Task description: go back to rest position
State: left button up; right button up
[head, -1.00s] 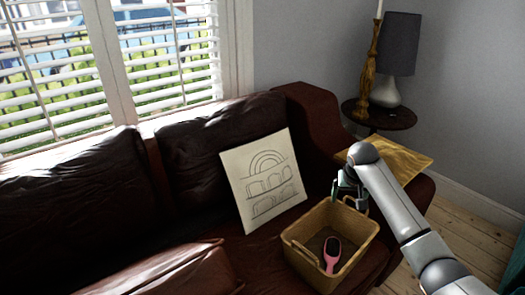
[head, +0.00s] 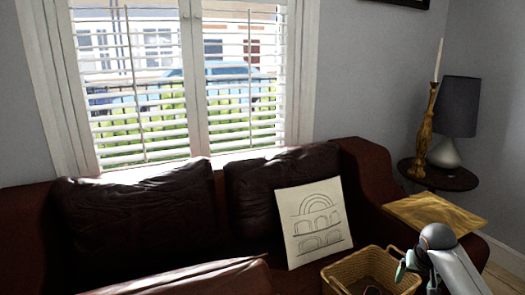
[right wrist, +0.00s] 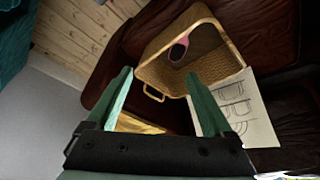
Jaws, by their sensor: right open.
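My right gripper (head: 405,268) is at the lower right of the head view, over the right side of the wicker basket (head: 345,268). In the right wrist view the two green fingers of the gripper (right wrist: 157,80) are spread apart with nothing between them. The basket (right wrist: 160,76) stands beyond the fingertips there, and a pink hairbrush (right wrist: 179,50) lies in it. In the head view the bottom edge cuts off the basket, and the brush barely shows. My left gripper is in neither view now.
The basket is on a dark red leather sofa (head: 150,240) with a white cushion (head: 315,222) bearing an arch drawing. A wooden board (head: 435,212) lies on the sofa arm. A side table (head: 445,178) behind holds a lamp (head: 457,108) and a candlestick (head: 428,130).

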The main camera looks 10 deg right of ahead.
jog(key=s+a+f+n+t+y, duration=0.1)
jog(key=s+a+f+n, duration=0.1)
jog(key=s+a+f, duration=0.35)
jog(key=s+a+f+n+t+y, duration=0.1)
jog(key=s+a+f+n, duration=0.15)
jog(key=a+f, duration=0.55)
jog(key=s+a+f+n+t+y, duration=0.1)
jog(key=s+a+f+n+y, duration=0.15)
jog(key=s+a+f, duration=0.4)
jog(key=s+a+r+n+t+y, duration=0.1)
jog(key=s+a+r+t+y, duration=0.15)
jog(key=s+a, duration=0.8)
pick_arm(q)
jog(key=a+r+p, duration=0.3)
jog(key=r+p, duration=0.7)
jog(key=p, duration=0.4)
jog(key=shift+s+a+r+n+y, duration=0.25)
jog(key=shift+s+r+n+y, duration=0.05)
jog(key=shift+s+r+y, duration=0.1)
pick_arm(e)
notch_tip(320, 180, up, 11)
jog(key=d+h, duration=0.1)
jog(key=shift+d+r+h, duration=0.2)
jog(key=shift+d+h, duration=0.1)
jog(key=shift+h, duration=0.1)
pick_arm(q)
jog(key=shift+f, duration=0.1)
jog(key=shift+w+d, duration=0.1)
pick_arm(e)
jog(key=shift+s, duration=0.1)
